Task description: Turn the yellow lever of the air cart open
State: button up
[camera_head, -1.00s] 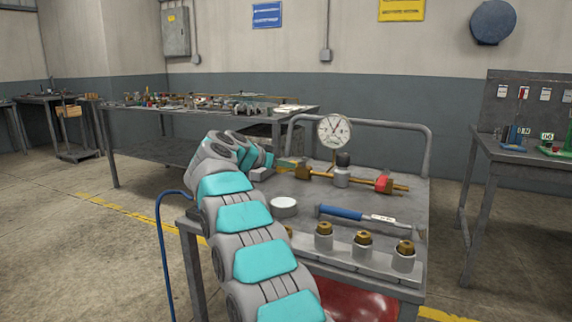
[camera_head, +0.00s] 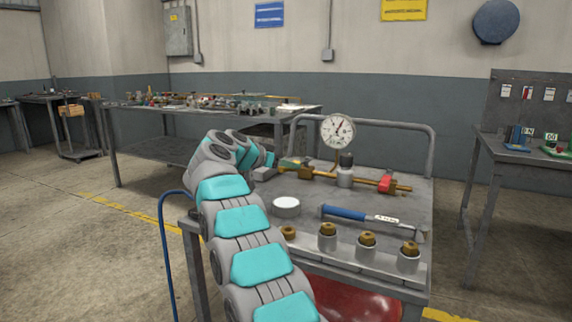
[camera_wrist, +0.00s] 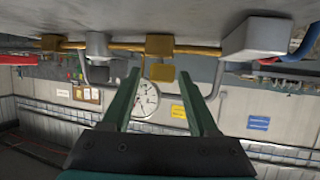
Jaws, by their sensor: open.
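The air cart (camera_head: 395,207) is a grey-topped cart with a brass pipe (camera_head: 322,174) and a round white gauge (camera_head: 338,130). The wrist view is upside down, with the cart top along its upper edge. There the yellow lever (camera_wrist: 162,75) shows as a small plate against the brass valve body (camera_wrist: 159,46). My gripper (camera_wrist: 160,80) is open, its two dark green fingers on either side of the lever in the picture. Whether they touch it cannot be told. In the head view my arm mostly hides the gripper, near the pipe's left end.
A red-handled valve (camera_head: 386,183) sits on the pipe's right part. A blue-handled tool (camera_head: 345,213), a white round lid (camera_head: 286,204) and several brass-topped fittings (camera_head: 327,237) lie nearer. Workbenches stand behind and right.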

jog(key=v, duration=0.7)
jog(key=shift+s+a+r, duration=0.2)
jog(key=shift+s+a, duration=0.05)
jog(key=shift+c, duration=0.2)
